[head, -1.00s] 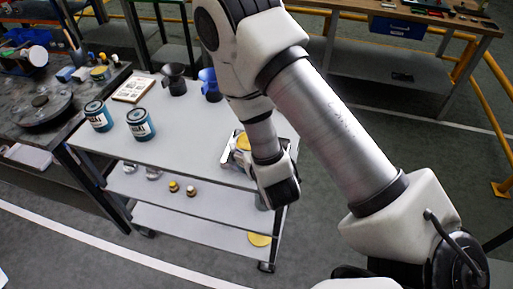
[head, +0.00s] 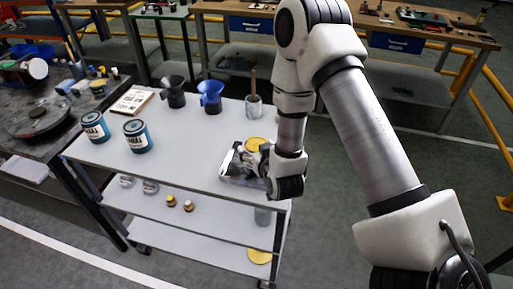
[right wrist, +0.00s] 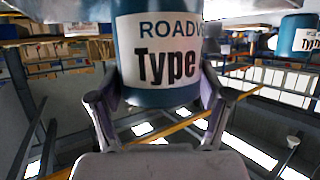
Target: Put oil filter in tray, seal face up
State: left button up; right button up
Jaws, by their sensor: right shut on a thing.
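My right gripper (right wrist: 157,110) is shut on a blue cylinder with a white label, the oil filter (right wrist: 155,93). The label reads upright in the right wrist view; the filter's top end is cut off there, so I cannot see its seal face. In the head view my right gripper (head: 262,160) is at the metal tray (head: 228,176) on the cart's right end. A yellow round surface (head: 257,145) shows beside its fingers; I cannot tell whether it belongs to the filter. The wrist hides part of the tray. My left gripper is not in view.
Two blue labelled cans (head: 136,135) stand on the cart top (head: 185,150) at the left. A black funnel (head: 173,92), a blue funnel (head: 210,96) and a clear cup (head: 254,106) stand along the back edge. The middle of the top is clear.

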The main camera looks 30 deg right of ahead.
jog(key=o, duration=1.3)
jog(key=shift+f, duration=0.1)
jog(key=shift+c, duration=0.2)
jog(key=shift+o, duration=1.2)
